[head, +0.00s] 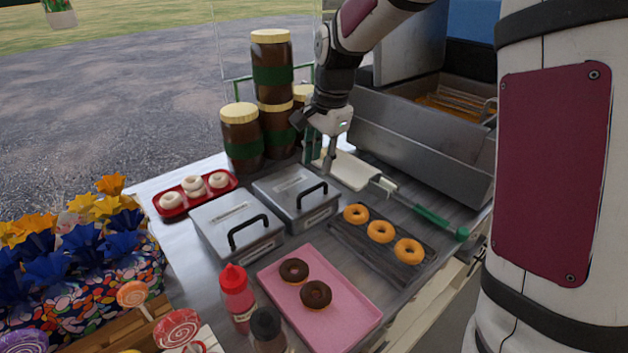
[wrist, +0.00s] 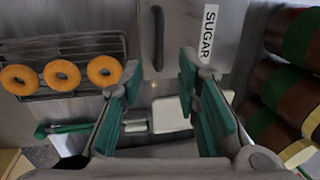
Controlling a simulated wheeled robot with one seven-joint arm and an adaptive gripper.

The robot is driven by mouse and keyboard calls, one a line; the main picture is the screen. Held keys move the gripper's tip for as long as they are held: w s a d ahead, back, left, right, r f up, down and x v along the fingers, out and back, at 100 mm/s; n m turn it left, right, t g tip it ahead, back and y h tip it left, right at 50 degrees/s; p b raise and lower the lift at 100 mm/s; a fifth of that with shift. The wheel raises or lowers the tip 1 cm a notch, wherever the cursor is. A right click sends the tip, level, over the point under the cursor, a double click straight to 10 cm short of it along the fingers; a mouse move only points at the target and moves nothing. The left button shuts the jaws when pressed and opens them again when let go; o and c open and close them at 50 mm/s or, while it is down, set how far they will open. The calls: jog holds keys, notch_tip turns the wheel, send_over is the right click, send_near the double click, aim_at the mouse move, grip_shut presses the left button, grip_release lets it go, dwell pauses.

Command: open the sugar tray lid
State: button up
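The sugar tray is a grey metal box (head: 318,219) with a flat lid (head: 281,186) and a black bar handle (head: 312,193); the lid lies shut on it. In the wrist view, the lid (wrist: 185,52) bears a white SUGAR label (wrist: 208,35), and its black handle (wrist: 158,38) lies ahead, between the lines of my fingers. My gripper (head: 320,163) is behind the tray, pointing down. It also shows in the wrist view (wrist: 158,78), its green-padded fingers spread wide with nothing between them. It appears apart from the handle.
A similar lidded tray (head: 237,227) stands to the left. Brown jars (head: 243,138) stand behind. A white scoop with a green handle (head: 440,222) and a rack of plain doughnuts (head: 380,257) lie to the right. A pink tray (head: 345,318) with chocolate doughnuts is in front.

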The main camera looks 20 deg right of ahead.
aim_at(314, 188)
jog(key=f, duration=0.4)
jog(key=w+f, duration=0.1)
jog(key=f, duration=0.2)
jog(key=shift+a+f, duration=0.1)
jog(key=shift+a, duration=0.25)
jog(key=shift+c, duration=0.4)
grip_shut()
